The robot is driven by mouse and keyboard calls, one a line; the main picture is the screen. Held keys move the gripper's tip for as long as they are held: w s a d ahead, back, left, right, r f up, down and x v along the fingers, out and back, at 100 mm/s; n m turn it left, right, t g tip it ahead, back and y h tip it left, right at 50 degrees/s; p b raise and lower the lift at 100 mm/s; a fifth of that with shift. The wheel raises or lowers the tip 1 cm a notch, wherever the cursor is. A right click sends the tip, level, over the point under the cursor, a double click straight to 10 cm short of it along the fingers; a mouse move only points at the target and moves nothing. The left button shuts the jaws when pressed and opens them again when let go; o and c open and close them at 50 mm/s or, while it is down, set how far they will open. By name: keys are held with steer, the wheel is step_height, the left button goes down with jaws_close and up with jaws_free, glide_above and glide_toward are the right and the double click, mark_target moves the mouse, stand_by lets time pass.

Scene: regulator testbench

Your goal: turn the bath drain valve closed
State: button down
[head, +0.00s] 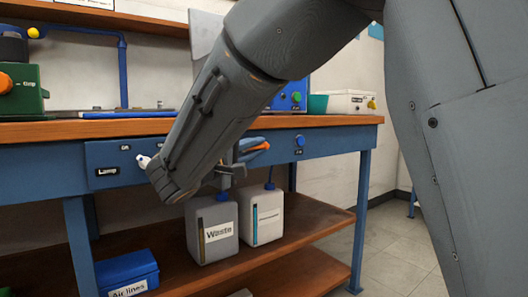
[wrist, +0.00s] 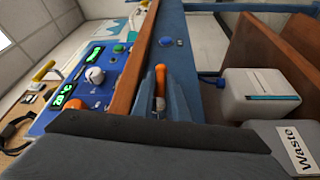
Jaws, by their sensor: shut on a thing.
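The bath drain valve shows an orange lever handle (head: 259,148) at the front of the bench, below the wooden top. The handle also shows in the wrist view (wrist: 160,78), lying between my two fingers. My gripper (head: 250,151) is shut on this handle, and the wrist view shows the gripper (wrist: 160,92) with a finger on each side of it. In the head view my arm covers the left part of the gripper. Grey metal parts (head: 225,176) show below the handle. The rest of the valve is hidden, and I cannot tell the handle's exact angle.
A grey Waste container (head: 212,232) and a white container (head: 263,217) stand on the lower shelf beneath the gripper. A blue Air lines box (head: 128,275) is at lower left. The wooden bench edge (head: 330,121) runs just above. Open floor lies to the right.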

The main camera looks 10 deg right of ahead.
steer(key=shift+f, duration=0.1)
steer(key=c, duration=1.7)
jaws_free()
steer(key=shift+c, duration=0.2)
steer(key=p+v, duration=0.2)
steer(key=v, duration=0.6)
steer(key=shift+p, duration=0.35)
